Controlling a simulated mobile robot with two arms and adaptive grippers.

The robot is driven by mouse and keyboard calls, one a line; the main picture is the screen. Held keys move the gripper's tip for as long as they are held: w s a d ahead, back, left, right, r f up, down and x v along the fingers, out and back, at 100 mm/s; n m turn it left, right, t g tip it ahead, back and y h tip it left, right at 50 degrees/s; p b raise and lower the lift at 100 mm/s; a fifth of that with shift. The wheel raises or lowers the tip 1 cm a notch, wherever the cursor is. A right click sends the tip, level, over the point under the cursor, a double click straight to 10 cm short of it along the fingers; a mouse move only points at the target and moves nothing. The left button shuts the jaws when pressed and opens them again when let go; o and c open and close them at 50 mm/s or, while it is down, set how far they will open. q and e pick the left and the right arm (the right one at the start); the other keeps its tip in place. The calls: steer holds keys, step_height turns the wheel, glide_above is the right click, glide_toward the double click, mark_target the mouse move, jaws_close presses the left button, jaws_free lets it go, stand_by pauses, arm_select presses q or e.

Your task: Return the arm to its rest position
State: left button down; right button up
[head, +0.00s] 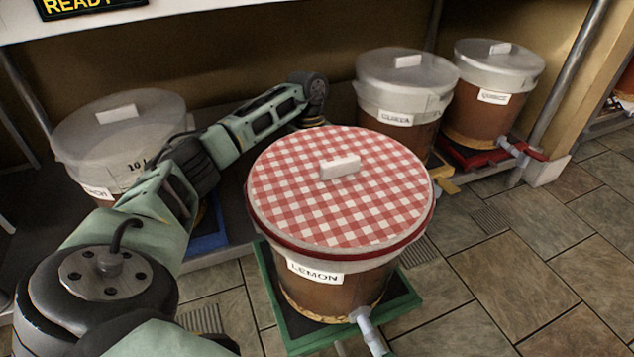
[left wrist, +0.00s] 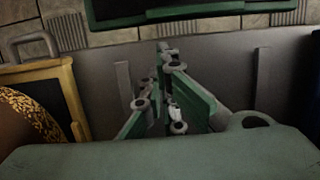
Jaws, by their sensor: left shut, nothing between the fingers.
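My left arm comes in from the lower left of the head view and reaches toward the back, behind the bucket labelled LEMON. Its wrist (head: 312,88) is in front of the back wall, between the left bucket and the GUAVA bucket. The fingers are hidden behind the LEMON lid in the head view. In the left wrist view my left gripper (left wrist: 167,50) is shut and empty, above a grey shelf surface (left wrist: 215,62). The LEMON bucket (head: 335,285), with a red-and-white checked lid (head: 290,185), stands on a green-edged tray (head: 270,290). My right gripper is not in view.
A lidded bucket (head: 75,150) stands at the left, partly behind my arm. The GUAVA bucket (head: 385,100) and another lidded bucket (head: 478,112) on a red tray (head: 465,157) stand behind. A yellow-edged tray (left wrist: 72,95) is close at the left wrist view's left. Tiled floor (head: 520,255) is clear at right.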

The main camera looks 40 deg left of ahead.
arm_select(q)
steer(key=shift+v, duration=2)
